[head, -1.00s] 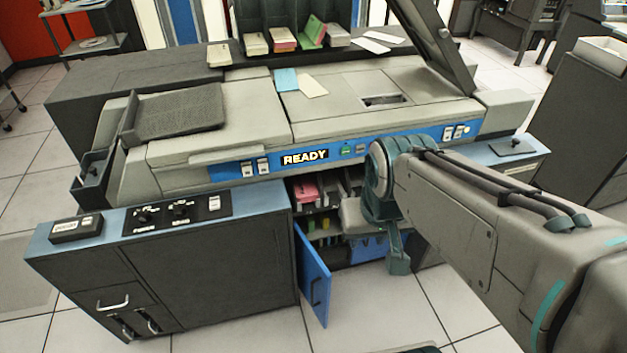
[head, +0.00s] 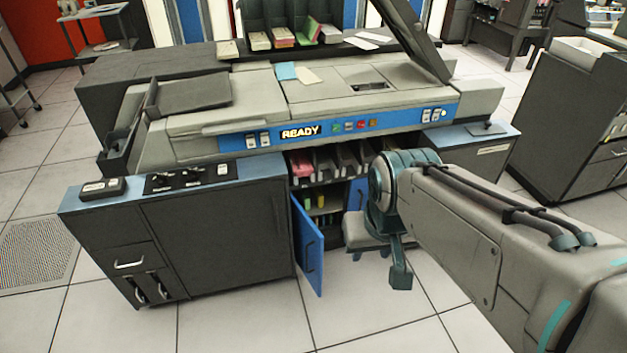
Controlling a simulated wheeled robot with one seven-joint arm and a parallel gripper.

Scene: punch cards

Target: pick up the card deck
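Several card decks stand in a row in the dark rack on top of the machine: cream (head: 259,41), pink-edged (head: 283,38), green (head: 307,33) and pale (head: 328,36). Another cream deck (head: 228,49) lies left of them. A pink deck (head: 300,163) sits in a slot below the READY panel. I cannot tell which deck is meant. My gripper (head: 400,272) hangs at the end of my arm, in front of the machine's lower opening, apart from the decks. My wrist hides much of it, and its fingers cannot be made out clearly.
A blue cabinet door (head: 307,245) stands open below the slots. The machine's left cabinet (head: 215,235) and right counter (head: 475,136) flank the opening. Loose cards (head: 305,75) lie on the machine top. The tiled floor (head: 370,315) in front is clear.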

